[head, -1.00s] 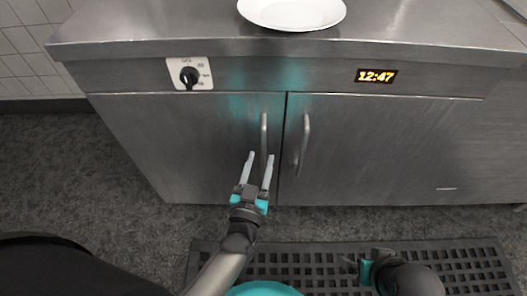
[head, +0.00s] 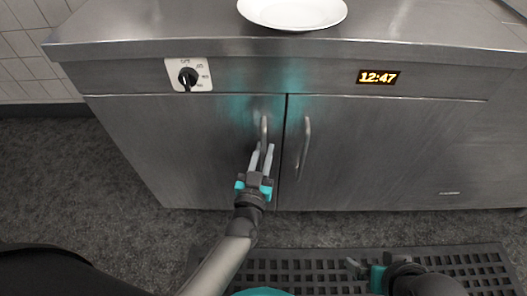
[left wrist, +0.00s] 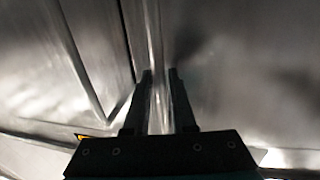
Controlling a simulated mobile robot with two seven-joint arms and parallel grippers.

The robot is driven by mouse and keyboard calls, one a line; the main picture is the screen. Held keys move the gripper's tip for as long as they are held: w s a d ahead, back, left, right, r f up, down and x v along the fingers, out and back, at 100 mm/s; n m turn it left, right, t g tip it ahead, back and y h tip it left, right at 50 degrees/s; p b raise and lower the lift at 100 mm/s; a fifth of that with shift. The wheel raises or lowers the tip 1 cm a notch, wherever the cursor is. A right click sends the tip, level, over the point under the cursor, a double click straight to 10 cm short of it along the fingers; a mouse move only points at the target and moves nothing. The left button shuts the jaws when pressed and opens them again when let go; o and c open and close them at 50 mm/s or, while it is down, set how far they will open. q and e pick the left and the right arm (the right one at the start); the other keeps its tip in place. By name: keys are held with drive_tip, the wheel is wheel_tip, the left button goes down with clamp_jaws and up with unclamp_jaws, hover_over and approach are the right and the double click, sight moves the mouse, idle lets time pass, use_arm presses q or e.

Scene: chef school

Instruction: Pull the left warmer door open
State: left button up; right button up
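The left warmer door (head: 190,150) is a brushed steel panel, closed flush with the cabinet front. Its upright bar handle (head: 264,128) is near the door's right edge. My left gripper (head: 263,148) is at the handle's lower part, one finger on each side of the bar. In the left wrist view the handle (left wrist: 157,40) runs between the fingers (left wrist: 160,85) and fills most of the narrow gap, so they look closed on it. My right gripper (head: 362,268) is low over the floor mat, away from the cabinet; its fingers are partly hidden.
The right door (head: 390,150) is closed, its handle (head: 304,148) close beside my left gripper. A knob (head: 188,78) and a clock display (head: 378,77) are above the doors. A white plate (head: 292,12) sits on top. A perforated mat (head: 460,262) lies on the floor.

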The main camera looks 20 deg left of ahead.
use_arm(q)
clamp_jaws()
idle(1.0)
